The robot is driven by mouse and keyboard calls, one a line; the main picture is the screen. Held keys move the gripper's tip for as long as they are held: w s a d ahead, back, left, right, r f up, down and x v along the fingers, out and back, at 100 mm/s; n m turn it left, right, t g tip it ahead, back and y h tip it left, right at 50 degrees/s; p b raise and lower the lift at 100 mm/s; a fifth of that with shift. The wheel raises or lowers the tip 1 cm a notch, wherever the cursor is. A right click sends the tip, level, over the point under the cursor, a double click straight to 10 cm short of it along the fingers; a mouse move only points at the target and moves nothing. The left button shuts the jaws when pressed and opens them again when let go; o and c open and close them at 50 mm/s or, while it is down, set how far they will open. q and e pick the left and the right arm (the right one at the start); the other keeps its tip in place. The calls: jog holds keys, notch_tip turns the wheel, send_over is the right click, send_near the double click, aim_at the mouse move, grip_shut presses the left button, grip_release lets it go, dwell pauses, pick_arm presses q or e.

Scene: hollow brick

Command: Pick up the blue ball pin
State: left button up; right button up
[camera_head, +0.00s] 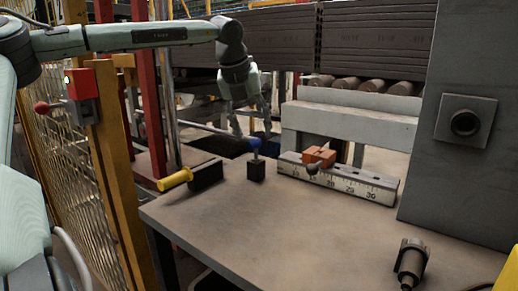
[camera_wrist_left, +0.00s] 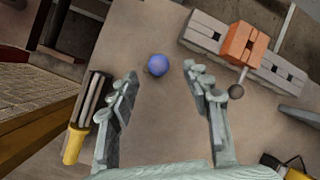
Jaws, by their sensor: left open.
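The blue ball pin (camera_head: 254,144) stands upright on the table, its blue ball on a thin stem above a dark block (camera_head: 256,170). In the left wrist view the blue ball (camera_wrist_left: 157,65) is seen from above, just beyond and between the fingertips. My left gripper (camera_head: 252,132) points down over the table's far edge, close to the ball. Its fingers are spread apart and nothing is between them; they also show in the left wrist view (camera_wrist_left: 162,80). The stem and block are hidden under the ball there. My right gripper is not in view.
A yellow-handled tool in a dark block (camera_head: 190,179) lies left of the pin. A long numbered grey bar (camera_head: 345,187) with an orange block (camera_head: 318,157) is to the right. The table's middle front (camera_head: 270,225) is clear.

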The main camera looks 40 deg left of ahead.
aim_at(255, 139)
pick_arm(q)
jog(key=x, duration=0.5)
jog(key=shift+w+a+f+p, duration=0.1)
jog(key=shift+a+f+p, duration=0.05)
jog(key=shift+f+p, duration=0.15)
grip_shut()
